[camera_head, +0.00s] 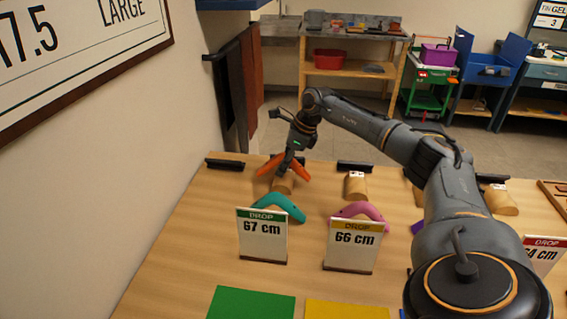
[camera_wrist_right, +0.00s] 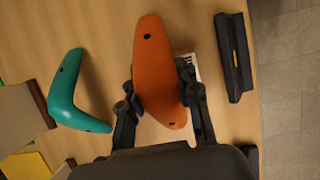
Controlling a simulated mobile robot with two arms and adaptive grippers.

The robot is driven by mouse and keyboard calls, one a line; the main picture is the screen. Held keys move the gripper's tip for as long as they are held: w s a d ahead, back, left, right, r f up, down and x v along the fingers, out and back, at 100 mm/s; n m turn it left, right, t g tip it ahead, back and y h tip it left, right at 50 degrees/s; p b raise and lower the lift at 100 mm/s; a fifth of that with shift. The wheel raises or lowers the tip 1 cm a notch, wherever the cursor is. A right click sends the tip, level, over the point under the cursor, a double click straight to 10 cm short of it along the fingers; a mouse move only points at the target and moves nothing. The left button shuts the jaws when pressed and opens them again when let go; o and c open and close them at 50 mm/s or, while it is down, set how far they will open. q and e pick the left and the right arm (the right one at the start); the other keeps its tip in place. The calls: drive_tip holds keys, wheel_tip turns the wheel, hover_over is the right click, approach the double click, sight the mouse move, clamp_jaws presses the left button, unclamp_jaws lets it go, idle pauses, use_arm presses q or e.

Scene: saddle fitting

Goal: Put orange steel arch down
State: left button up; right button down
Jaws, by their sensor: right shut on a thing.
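The orange steel arch (camera_head: 298,171) is in the grip of my right gripper (camera_head: 285,171) at the far left of the table. In the wrist view the orange arch (camera_wrist_right: 157,60) lies between the two fingers of my right gripper (camera_wrist_right: 160,92), which are shut on it. In the head view it appears over a wooden block (camera_head: 283,186); I cannot tell whether they touch. The gripper hides part of the arch. My left gripper is not in view.
A teal arch (camera_head: 279,206) lies nearer, behind the green "67 cm" card (camera_head: 262,239). A pink arch (camera_head: 362,212) is behind the "66 cm" card (camera_head: 352,248). A black bracket (camera_wrist_right: 233,57) is beside the orange arch. Green (camera_head: 250,303) and yellow (camera_head: 345,309) mats lie in front.

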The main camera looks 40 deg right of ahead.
drive_tip(key=shift+f+b, duration=0.3)
drive_tip(key=shift+f, duration=0.25)
drive_tip(key=c, duration=1)
unclamp_jaws()
drive_tip(key=shift+o, duration=0.2)
drive_tip(key=shift+r, duration=0.1)
drive_tip(key=shift+r+p, duration=0.3)
drive_tip(key=shift+r, duration=0.05)
drive_tip(key=v, duration=1.2)
drive_tip(key=shift+r+b, duration=0.2)
drive_tip(key=shift+b, duration=0.2)
